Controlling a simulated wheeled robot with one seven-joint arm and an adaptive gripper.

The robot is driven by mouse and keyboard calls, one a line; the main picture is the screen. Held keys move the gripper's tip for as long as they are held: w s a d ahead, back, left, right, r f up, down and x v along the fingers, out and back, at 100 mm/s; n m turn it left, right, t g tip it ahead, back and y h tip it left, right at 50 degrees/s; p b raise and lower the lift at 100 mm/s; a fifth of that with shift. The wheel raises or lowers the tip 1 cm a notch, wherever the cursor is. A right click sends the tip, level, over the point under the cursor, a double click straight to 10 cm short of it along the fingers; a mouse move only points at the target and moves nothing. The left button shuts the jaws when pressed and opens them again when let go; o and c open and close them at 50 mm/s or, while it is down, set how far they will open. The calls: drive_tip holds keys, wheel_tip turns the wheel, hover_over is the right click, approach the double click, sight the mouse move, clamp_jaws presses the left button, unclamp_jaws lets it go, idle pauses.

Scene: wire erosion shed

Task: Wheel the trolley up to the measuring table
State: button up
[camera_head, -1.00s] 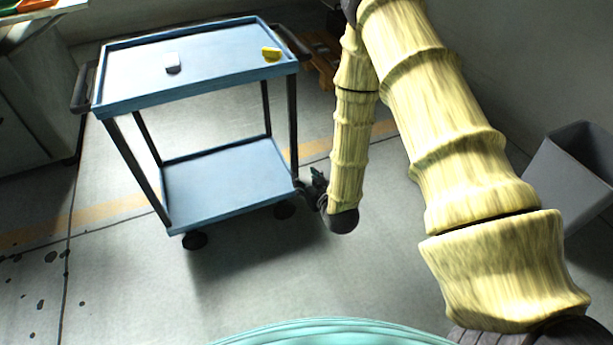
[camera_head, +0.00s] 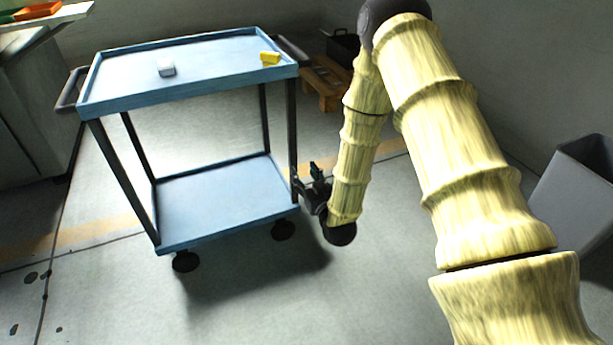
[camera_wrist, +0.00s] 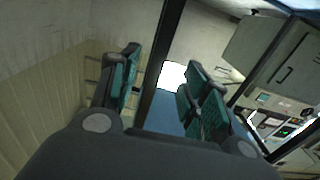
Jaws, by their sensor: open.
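The trolley (camera_head: 185,88) is blue, with two shelves, dark legs, dark casters and a dark handle at each end. It stands upright on the floor, left of my arm. A small pale grey block (camera_head: 167,70) and a yellow piece (camera_head: 270,58) lie on its top shelf. My gripper (camera_head: 308,190) is low beside the trolley's near right leg. In the wrist view my gripper (camera_wrist: 165,92) is open, its teal-padded fingers on either side of a dark post (camera_wrist: 160,65). I cannot tell whether either pad touches it. I cannot identify the measuring table with certainty.
A grey cabinet (camera_head: 35,110) and a surface with orange and green trays (camera_head: 35,12) are at the upper left. A wooden pallet (camera_head: 325,88) with a dark box lies behind the trolley. A grey bin (camera_head: 575,190) stands at right. The floor in front is clear.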

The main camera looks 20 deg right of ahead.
sight(294, 159)
drive_tip(key=w+b, duration=0.2)
drive_tip(key=w, duration=0.2)
drive_tip(key=w+b, duration=0.2)
drive_tip(key=w, duration=0.3)
drive_tip(key=shift+a+f, duration=0.15)
drive_tip(key=shift+w, duration=0.9)
clamp_jaws()
